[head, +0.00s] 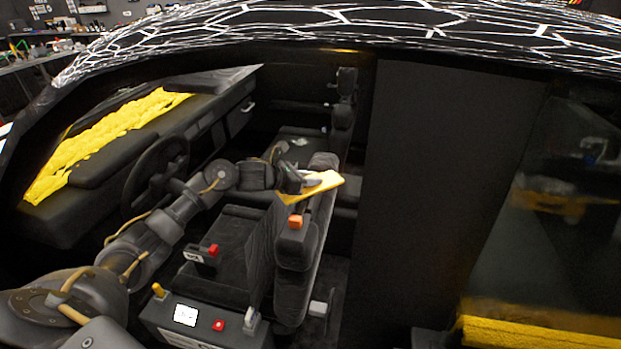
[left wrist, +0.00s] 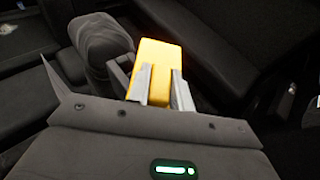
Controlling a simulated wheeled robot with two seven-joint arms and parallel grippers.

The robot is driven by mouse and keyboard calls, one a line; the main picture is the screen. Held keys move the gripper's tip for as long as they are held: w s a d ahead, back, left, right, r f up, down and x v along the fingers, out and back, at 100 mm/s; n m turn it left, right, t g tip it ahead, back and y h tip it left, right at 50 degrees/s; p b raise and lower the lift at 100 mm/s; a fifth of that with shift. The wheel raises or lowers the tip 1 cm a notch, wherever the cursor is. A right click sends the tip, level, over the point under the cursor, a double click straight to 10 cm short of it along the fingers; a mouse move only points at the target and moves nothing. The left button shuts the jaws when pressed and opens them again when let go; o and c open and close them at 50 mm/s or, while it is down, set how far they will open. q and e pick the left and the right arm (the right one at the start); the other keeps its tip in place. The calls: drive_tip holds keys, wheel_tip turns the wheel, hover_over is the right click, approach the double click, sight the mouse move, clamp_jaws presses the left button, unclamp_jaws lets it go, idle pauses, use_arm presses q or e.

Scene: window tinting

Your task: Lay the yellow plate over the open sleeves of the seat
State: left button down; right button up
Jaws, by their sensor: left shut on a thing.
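My left gripper (head: 306,185) is inside the car, above the front seat backrest (head: 262,255). It is shut on the flat yellow plate (head: 325,186), which sticks out past the fingers towards the right. In the left wrist view the plate (left wrist: 157,55) sits between the two metal fingers of the left gripper (left wrist: 160,88). A small orange piece (head: 295,221) is on the near top of the backrest, below the plate. The plate appears apart from the seat, though the gap is hard to judge. I cannot make out the open sleeves. My right gripper is not in view.
The steering wheel (head: 155,175) and the dashboard with a yellow covering (head: 105,140) are to the left. A dark pillar (head: 440,200) stands right of the seat. The patterned roof (head: 330,25) passes above. A console with a red button (head: 219,325) is in front.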

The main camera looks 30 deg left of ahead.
use_arm(q)
drive_tip(key=c, duration=1.3)
unclamp_jaws()
drive_tip(key=shift+o, duration=0.2)
drive_tip(key=shift+r+p, duration=0.2)
drive_tip(key=shift+p, duration=0.2)
drive_tip(key=b+v, duration=0.3)
drive_tip(key=v, duration=0.9)
drive_tip(key=shift+f, duration=0.15)
